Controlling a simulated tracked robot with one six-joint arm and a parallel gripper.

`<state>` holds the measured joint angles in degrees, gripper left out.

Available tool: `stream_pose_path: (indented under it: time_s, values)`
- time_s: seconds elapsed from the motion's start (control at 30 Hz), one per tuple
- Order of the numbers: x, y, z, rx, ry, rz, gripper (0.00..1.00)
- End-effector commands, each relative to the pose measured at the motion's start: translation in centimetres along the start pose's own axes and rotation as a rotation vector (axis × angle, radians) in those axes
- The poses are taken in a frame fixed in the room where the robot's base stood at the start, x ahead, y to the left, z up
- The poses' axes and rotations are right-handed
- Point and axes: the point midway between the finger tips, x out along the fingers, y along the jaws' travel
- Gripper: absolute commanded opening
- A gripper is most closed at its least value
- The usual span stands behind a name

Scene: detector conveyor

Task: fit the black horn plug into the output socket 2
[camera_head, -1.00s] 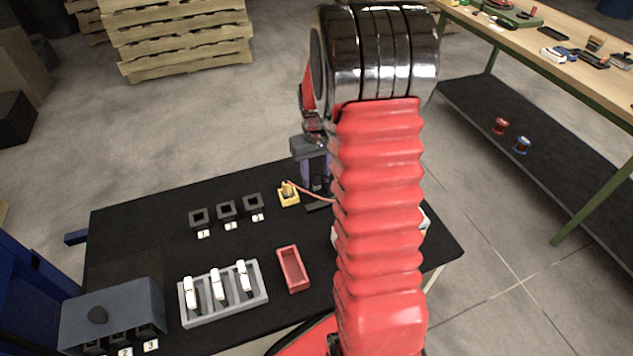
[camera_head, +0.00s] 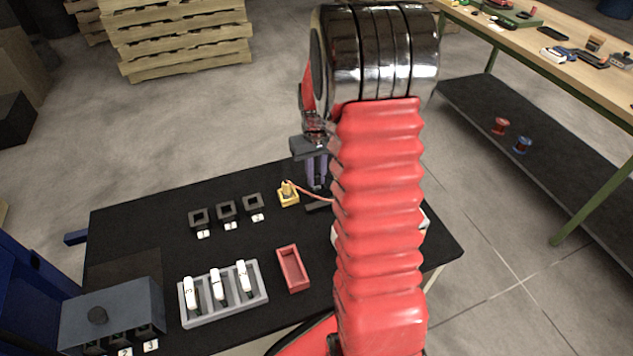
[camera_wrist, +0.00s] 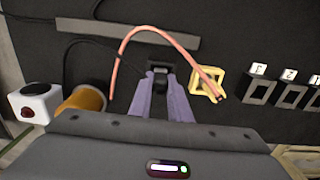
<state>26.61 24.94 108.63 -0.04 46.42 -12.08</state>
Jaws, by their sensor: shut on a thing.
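The black horn plug (camera_wrist: 160,80) is between the purple fingers of my gripper (camera_wrist: 161,84), which is shut on it. The plug is at a black holder (camera_wrist: 157,64) on the table; I cannot tell whether it still sits inside. A black cable runs off to its left. In the head view my gripper (camera_head: 317,184) is low over the table, partly behind my arm, and the plug is hidden. Several black square sockets stand left of the gripper, with the middle one (camera_head: 226,209) between two others. A grey box (camera_head: 110,312) at lower left has openings labelled 2 and 3.
A yellow socket (camera_head: 288,197) with a pink cable is close beside the gripper. A red tray (camera_head: 293,269) and a grey rack (camera_head: 224,293) with white pieces lie nearer. An orange spool (camera_wrist: 84,99) and a white box with a red button (camera_wrist: 34,103) show in the wrist view.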

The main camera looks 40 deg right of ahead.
Motion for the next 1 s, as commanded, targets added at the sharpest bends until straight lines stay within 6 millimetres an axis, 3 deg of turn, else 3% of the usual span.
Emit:
stream_pose_path:
  time_s: [0.27, 0.47, 1.0]
  values:
    - [-0.1, 0.0, 0.0, 0.000, 0.000, 0.000, 0.00]
    - [-1.2, 0.0, -0.1, 0.000, 0.002, 0.000, 0.00]
    - [-9.3, 0.0, 0.0, 0.000, 0.001, 0.000, 0.00]
